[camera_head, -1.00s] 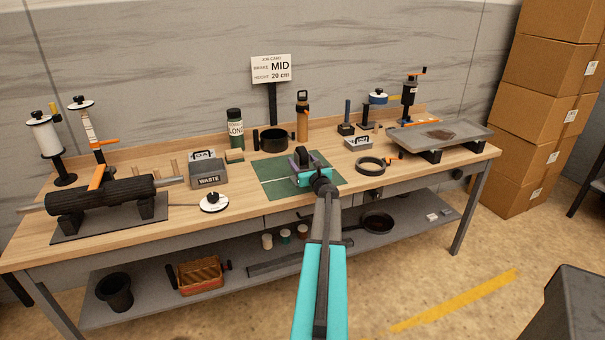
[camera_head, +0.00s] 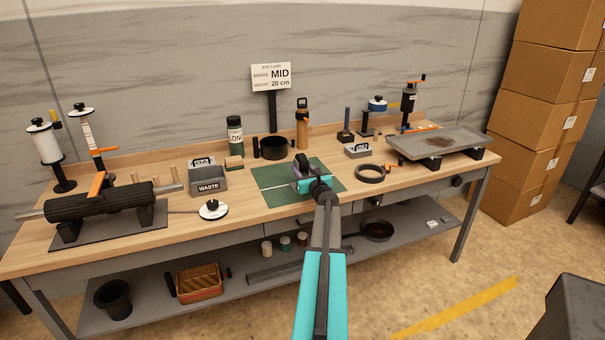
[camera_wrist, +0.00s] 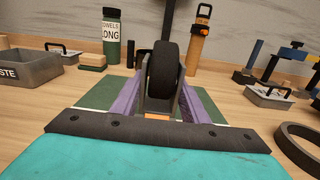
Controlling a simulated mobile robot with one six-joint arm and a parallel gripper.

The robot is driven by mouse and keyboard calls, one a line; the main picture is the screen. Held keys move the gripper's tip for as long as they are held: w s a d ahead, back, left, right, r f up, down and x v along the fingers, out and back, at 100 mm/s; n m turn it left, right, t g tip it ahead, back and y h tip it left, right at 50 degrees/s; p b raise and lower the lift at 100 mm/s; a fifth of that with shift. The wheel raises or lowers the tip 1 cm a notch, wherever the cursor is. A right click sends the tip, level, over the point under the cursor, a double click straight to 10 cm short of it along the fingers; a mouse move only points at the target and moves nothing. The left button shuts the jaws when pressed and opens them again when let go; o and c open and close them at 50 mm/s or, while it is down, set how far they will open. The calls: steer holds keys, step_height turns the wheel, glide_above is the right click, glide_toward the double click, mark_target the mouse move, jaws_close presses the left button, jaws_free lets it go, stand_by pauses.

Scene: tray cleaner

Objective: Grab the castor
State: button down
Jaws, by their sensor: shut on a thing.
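The castor, a black wheel in a dark fork, shows in the wrist view (camera_wrist: 163,78), upright between the two purple finger pads of my gripper (camera_wrist: 162,105). The gripper is shut on it. In the head view the castor (camera_head: 302,160) is small and partly hidden by my teal gripper (camera_head: 304,175), above the green mat (camera_head: 275,178). I cannot tell whether the castor touches the mat, and its lower part is hidden.
A grey WASTE bin (camera_head: 208,182) and a white-topped disc (camera_head: 213,210) are to the left. A black ring (camera_head: 370,173) lies close on the right. A black pot (camera_head: 274,148), a green bottle (camera_head: 235,136) and an orange bottle (camera_head: 302,125) stand behind. The mat's left part is clear.

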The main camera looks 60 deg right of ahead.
mark_target(305, 163)
steer(key=shift+r, duration=0.85)
step_height(305, 163, up, 2)
steer(key=s+a+b, duration=0.1)
steer(key=s+a, duration=0.2)
steer(key=a, duration=0.4)
steer(key=s+a+r+b, duration=0.1)
steer(key=s+a, duration=0.2)
steer(key=a, duration=0.4)
steer(key=shift+s+a+r+b, duration=0.15)
steer(key=shift+s+a+b, duration=0.15)
steer(key=shift+s, duration=0.1)
